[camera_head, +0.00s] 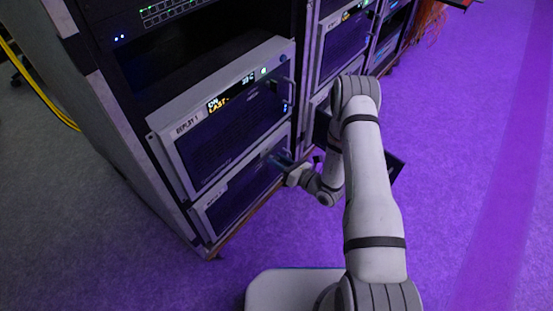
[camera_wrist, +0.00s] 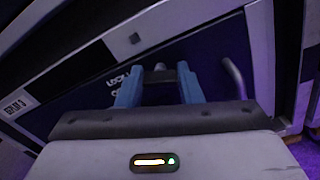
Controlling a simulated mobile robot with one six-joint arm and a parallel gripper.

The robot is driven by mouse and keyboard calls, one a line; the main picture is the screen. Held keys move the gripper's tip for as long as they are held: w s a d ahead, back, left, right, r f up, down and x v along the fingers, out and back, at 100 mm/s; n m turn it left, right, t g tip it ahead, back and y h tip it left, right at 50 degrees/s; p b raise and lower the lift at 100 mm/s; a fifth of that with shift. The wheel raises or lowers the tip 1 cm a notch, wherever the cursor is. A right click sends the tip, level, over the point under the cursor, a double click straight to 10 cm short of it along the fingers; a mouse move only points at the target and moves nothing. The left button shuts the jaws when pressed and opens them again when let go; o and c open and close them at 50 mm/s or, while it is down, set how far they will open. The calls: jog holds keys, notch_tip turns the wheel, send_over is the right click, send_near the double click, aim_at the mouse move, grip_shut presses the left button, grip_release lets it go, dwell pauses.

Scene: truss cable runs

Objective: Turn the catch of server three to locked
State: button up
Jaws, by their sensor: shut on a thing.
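In the wrist view my gripper (camera_wrist: 158,82) has its two blue fingers shut on a small dark catch (camera_wrist: 160,73) on the front of server three (camera_wrist: 215,55). White lettering beside the left finger starts with "LOCK"; a second line under it is mostly hidden by the finger. The catch's exact angle is hard to tell, as the fingers cover its sides. A label ending in 3 (camera_wrist: 18,104) sits at the panel's left. In the head view my gripper (camera_head: 281,160) reaches the right part of the lower server (camera_head: 240,195), whose label is too small to read.
A bar handle (camera_wrist: 234,77) stands out just right of my gripper. Above the lower server is a unit labelled 1 with a lit display (camera_head: 232,94). A second rack column (camera_head: 345,45) stands to the right. Yellow cables (camera_head: 40,90) run at the left. The purple floor (camera_head: 470,180) is clear.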

jog(key=m+p, duration=0.1)
jog(key=m, duration=0.4)
jog(key=shift+w+d, duration=0.15)
jog(key=shift+f, duration=0.1)
dwell(1.0)
jog(key=o, duration=1)
jog(key=shift+p+v, duration=1.2)
jog(key=shift+v, duration=2.7)
jog(key=shift+c, duration=0.2)
